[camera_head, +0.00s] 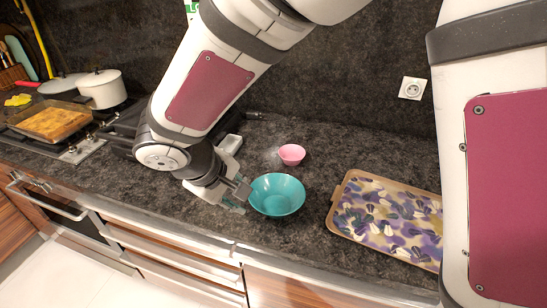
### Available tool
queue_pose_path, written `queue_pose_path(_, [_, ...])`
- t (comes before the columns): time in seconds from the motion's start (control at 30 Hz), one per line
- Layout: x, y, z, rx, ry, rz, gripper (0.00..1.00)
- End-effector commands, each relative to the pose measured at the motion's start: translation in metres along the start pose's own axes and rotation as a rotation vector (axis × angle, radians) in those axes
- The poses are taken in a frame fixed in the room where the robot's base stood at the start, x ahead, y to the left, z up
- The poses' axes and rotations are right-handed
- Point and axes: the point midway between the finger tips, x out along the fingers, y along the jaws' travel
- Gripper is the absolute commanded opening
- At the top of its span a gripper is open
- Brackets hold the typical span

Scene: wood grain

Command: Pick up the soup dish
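A teal bowl (277,194), which looks like the soup dish, sits upright on the dark stone counter, near its front edge. My gripper (238,197) is at the left rim of this bowl, pointing down. Its fingers are small and partly hidden, so I cannot tell whether they are open or closed on the rim. A smaller pink bowl (291,154) stands behind the teal bowl, apart from it.
A tray with a purple floral pattern (388,219) lies right of the teal bowl. At the left are a stove with a baking dish (50,121) and a white pot (101,89). The counter's front edge is close to the teal bowl. A wall socket (412,88) is behind.

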Motion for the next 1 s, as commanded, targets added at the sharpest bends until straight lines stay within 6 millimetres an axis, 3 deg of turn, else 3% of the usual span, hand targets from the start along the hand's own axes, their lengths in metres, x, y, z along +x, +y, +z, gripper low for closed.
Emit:
queue_pose_path(0.17, [0.022,-0.002,0.0,-0.005,-0.003,-0.002,0.28])
queue_pose_path(0.4, [0.066,-0.002,0.0,-0.003,-0.003,-0.003,0.28])
queue_pose_path(0.77, [0.096,0.001,0.002,-0.002,-0.003,-0.003,0.28])
queue_pose_path(1.0, [0.129,0.003,0.005,-0.003,-0.003,-0.003,0.28])
